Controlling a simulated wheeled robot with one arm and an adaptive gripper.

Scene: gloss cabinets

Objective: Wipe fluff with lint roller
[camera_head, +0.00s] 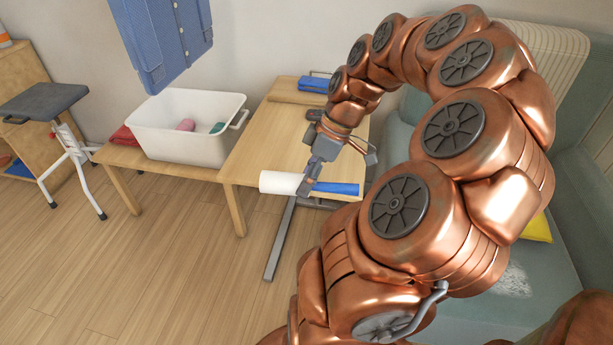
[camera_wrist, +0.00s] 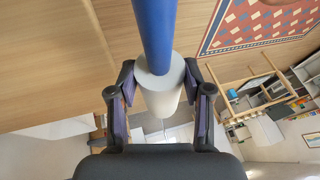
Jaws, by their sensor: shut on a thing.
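The lint roller has a white roll (camera_head: 280,183) and a blue handle (camera_head: 338,188). My gripper (camera_head: 306,188) is shut on it near where the roll meets the handle, and the roller lies sideways at the near edge of the wooden table. In the wrist view the white roll (camera_wrist: 162,90) sits between the two fingers, with the blue handle (camera_wrist: 155,30) extending to the top. A pale, speckled patch that looks like fluff (camera_head: 512,285) lies on the green sofa seat at the right. My arm hides part of the sofa.
The wooden table (camera_head: 255,150) carries folded blue cloth (camera_head: 314,83). A white bin (camera_head: 160,139) stands on a low bench at left, beneath hanging blue clothing (camera_head: 165,45). A dark stool (camera_head: 45,101) stands farther left. A yellow item (camera_head: 538,229) lies on the sofa (camera_head: 585,225). The front-left floor is clear.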

